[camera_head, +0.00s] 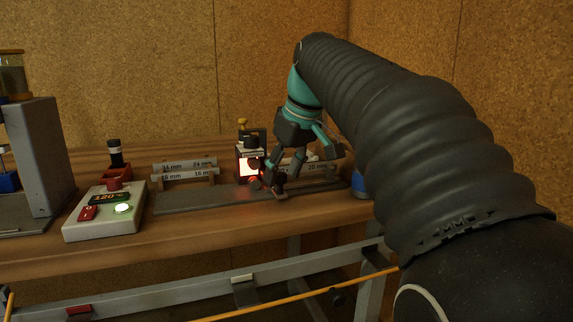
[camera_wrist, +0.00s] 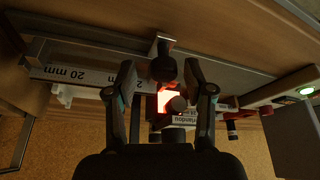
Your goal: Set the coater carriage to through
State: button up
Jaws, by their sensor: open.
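The coater carriage (camera_head: 250,162) is a small block with a white-and-red glowing window, a dark top and dark round knobs. It sits at the middle of a long rail fixture on the bench. I cannot tell whether a finger touches a knob.
Rods marked in mm (camera_head: 186,170) lie in holders left of the carriage; a "20 mm" one (camera_wrist: 63,73) is near my fingers. A control box reading 120 (camera_head: 104,212) and a grey machine (camera_head: 38,150) stand left. An orange bar (camera_head: 300,300) crosses below the bench.

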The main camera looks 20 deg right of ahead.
jog(key=v, duration=1.2)
jog(key=shift+s+d, duration=0.1)
jog(key=shift+s, duration=0.05)
